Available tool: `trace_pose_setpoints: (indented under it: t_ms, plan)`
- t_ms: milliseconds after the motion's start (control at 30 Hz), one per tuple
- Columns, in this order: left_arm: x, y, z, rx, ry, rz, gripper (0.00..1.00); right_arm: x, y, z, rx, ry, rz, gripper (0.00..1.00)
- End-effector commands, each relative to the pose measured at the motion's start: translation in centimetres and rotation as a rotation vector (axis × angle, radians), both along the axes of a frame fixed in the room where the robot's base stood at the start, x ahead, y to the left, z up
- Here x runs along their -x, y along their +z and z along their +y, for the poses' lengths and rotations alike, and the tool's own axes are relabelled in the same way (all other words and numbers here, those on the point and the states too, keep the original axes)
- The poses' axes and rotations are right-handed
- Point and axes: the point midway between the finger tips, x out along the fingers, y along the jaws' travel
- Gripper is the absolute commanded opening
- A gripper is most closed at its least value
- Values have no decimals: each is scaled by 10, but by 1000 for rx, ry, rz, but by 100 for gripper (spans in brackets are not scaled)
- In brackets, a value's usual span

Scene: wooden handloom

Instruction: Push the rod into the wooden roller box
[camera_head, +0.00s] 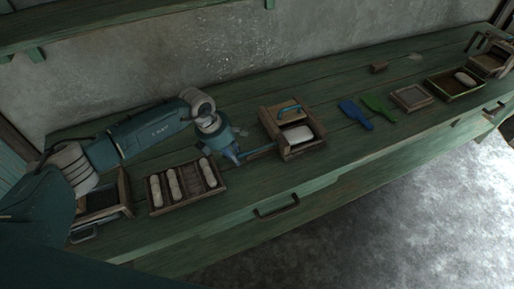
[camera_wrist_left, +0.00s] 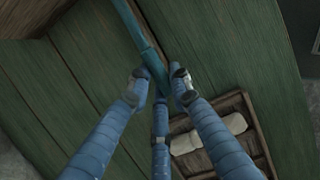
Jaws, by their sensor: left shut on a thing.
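The wooden roller box (camera_head: 306,149) stands on the green bench in the middle of the head view. It has a blue handle (camera_head: 289,108) on top and a white roll (camera_head: 298,134) in its open front part. My left gripper (camera_head: 232,155) is left of the box and shut on the blue rod (camera_head: 262,150). The rod reaches right to the box's lower left side; I cannot tell how far it goes in. In the left wrist view the fingers (camera_wrist_left: 157,85) close around the rod (camera_wrist_left: 138,32), which runs up toward a brown wooden edge. My right gripper is not in view.
A compartment tray (camera_head: 158,208) with several white rolls is close left of my gripper. Blue (camera_head: 354,114) and green (camera_head: 377,107) scrapers, a small frame (camera_head: 411,98) and a tray (camera_head: 455,95) lie to the right. The bench's front edge has drawer handles.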

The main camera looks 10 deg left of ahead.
Motion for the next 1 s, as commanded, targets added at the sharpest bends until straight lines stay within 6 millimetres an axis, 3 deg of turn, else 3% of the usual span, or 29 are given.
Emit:
trace_pose_setpoints:
  t_ms: [67, 700, 1000]
  plan:
    - [3, -5, -9, 6, -9, 12, 3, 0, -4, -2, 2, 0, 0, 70]
    - [-49, -12, -91, 2, -15, 19, 3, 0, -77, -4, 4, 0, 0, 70]
    - [-54, -7, -100, 1, -15, 21, 3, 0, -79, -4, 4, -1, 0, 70]
